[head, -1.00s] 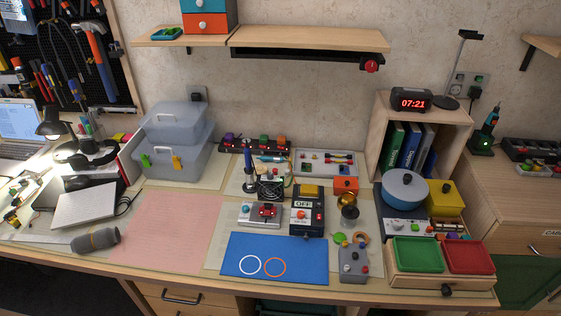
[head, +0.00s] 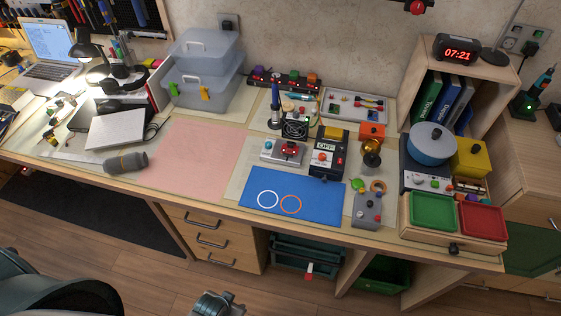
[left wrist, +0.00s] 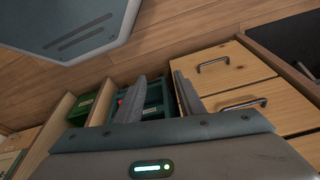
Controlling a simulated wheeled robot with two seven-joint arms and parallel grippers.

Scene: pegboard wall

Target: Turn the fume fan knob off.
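A small black fan (head: 295,129) stands at the middle of the bench, beside a blue-handled tool in a stand. In front of it is a grey box with a red knob (head: 289,149). To its right is a dark box with a display reading OFF (head: 327,146) and an orange knob (head: 322,157). I cannot tell which knob belongs to the fan. My left gripper (head: 220,300) is low at the bottom edge of the head view, well apart from the bench top. In the left wrist view its fingers (left wrist: 158,85) are apart with nothing between them. My right gripper is not in view.
A blue mat (head: 300,188) with two rings lies at the bench front. A grey control box (head: 367,210) and green and red trays (head: 433,212) stand to its right. Drawers (head: 205,242) and a teal crate (head: 305,255) are below. The pink mat (head: 195,155) is clear.

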